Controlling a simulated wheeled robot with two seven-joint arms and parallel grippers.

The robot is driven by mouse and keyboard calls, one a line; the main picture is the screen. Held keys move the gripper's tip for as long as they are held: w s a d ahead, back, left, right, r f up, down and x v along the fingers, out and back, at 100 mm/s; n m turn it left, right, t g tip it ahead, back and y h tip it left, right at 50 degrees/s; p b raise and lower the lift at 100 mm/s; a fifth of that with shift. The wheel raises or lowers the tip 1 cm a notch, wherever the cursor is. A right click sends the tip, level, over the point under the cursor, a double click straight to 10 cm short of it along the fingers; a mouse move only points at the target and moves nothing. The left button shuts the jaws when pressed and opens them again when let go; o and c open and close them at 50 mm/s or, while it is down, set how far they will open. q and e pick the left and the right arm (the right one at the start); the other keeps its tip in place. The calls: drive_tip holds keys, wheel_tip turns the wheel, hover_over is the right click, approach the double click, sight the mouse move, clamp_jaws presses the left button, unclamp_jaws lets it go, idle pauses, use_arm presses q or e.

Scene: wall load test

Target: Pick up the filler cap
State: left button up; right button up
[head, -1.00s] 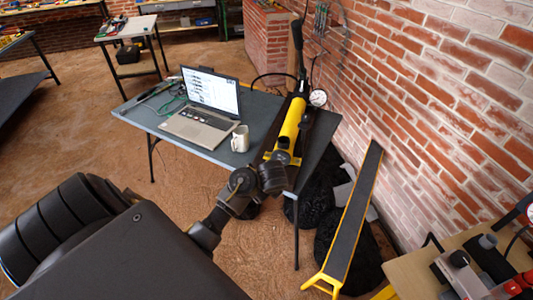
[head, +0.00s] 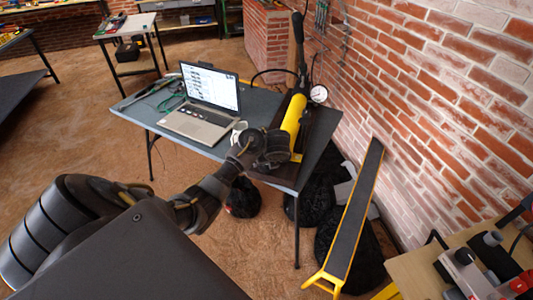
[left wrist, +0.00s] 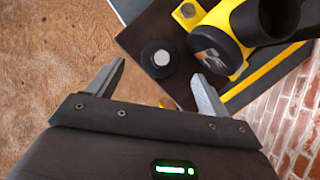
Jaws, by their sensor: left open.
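In the left wrist view, a round black cap (left wrist: 152,70) with a pale grey centre sits near the corner of a dark board (left wrist: 150,35); it looks like the filler cap. My left gripper (left wrist: 159,76) is open, with its two fingers apart on either side of the cap's near edge; nothing is held. The yellow hand pump (left wrist: 232,22), with a larger black end, is just right of the cap. In the head view the pump (head: 293,115) lies on the table, and my left wrist hides the cap and my fingers. My right gripper is not in view.
The blue-grey table (head: 180,145) also holds an open laptop (head: 205,105) and a mug (head: 239,131), partly hidden by my arm. A pressure gauge (head: 319,94) stands at the pump's far end. A brick wall (head: 430,110) is on the right.

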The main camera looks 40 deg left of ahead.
sight(267, 168)
use_arm(q)
drive_tip(key=shift+a+f, duration=0.1)
drive_tip(key=shift+f, duration=0.3)
drive_tip(key=b+x, duration=0.1)
drive_tip(key=x, duration=0.2)
drive_tip(key=shift+w+f+b, duration=0.15)
drive_tip(key=shift+f+b, duration=0.2)
drive_tip(key=shift+f, duration=0.05)
drive_tip(key=shift+w+a+f, duration=0.15)
drive_tip(key=shift+a+f, duration=0.1)
drive_tip(key=shift+d, duration=0.1)
drive_tip(key=c, duration=1)
drive_tip(key=shift+c, duration=0.2)
drive_tip(key=shift+r, duration=0.2)
